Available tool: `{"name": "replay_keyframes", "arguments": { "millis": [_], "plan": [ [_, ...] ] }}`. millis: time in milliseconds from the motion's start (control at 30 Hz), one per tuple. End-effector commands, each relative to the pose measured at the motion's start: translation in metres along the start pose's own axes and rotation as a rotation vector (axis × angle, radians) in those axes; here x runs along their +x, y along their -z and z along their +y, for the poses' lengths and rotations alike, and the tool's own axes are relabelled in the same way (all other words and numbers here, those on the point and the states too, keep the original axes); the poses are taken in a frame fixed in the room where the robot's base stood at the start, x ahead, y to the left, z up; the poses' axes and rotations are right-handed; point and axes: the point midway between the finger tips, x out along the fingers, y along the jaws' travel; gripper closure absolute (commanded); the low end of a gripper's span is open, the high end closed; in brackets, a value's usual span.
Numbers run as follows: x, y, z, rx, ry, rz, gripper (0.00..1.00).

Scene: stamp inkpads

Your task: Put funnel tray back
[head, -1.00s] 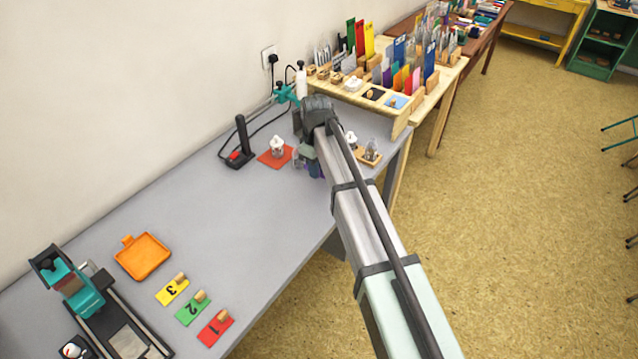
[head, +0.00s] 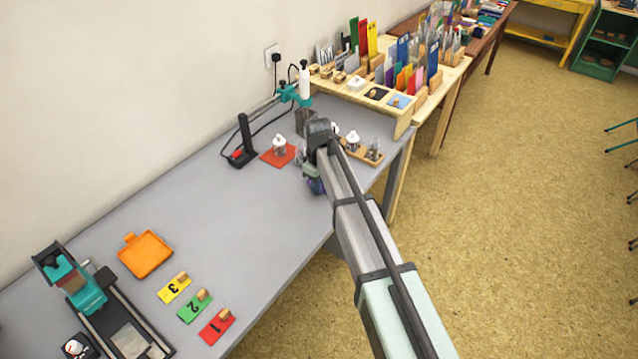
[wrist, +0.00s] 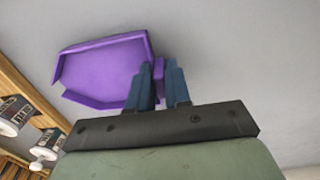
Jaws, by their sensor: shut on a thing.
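The funnel tray is a shallow purple tray (wrist: 105,72) with raised walls and an angled, narrowing end. In the wrist view my gripper (wrist: 161,85) is shut on the short tab at its right side, with one blue finger on each side. The tray hangs over the grey table, tilted in that view; I cannot tell its exact height. In the head view my gripper (head: 313,174) is over the right part of the table, largely hidden by my own wrist. Only a small purple patch of the tray shows there.
A red mat (head: 270,158) with a small jar and a black upright stand (head: 243,140) are left of my gripper. A teal clamp (head: 290,94) is behind. A wooden holder (head: 364,155) with jars is right. An orange tray (head: 145,256) lies far left; the table between is clear.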

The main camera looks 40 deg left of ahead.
Motion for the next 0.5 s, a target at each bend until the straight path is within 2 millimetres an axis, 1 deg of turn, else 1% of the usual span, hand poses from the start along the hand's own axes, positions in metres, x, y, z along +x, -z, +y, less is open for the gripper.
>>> {"name": "replay_keyframes", "arguments": {
  "millis": [33, 267, 500],
  "plan": [
    [0.0004, 0.0000, 0.0000, 0.000, 0.000, 0.000, 0.79],
    [0.0001, 0.0000, 0.0000, 0.000, 0.000, 0.000, 0.57],
    [-0.0003, 0.0000, 0.0000, 0.000, 0.000, 0.000, 0.56]
  ]
}}
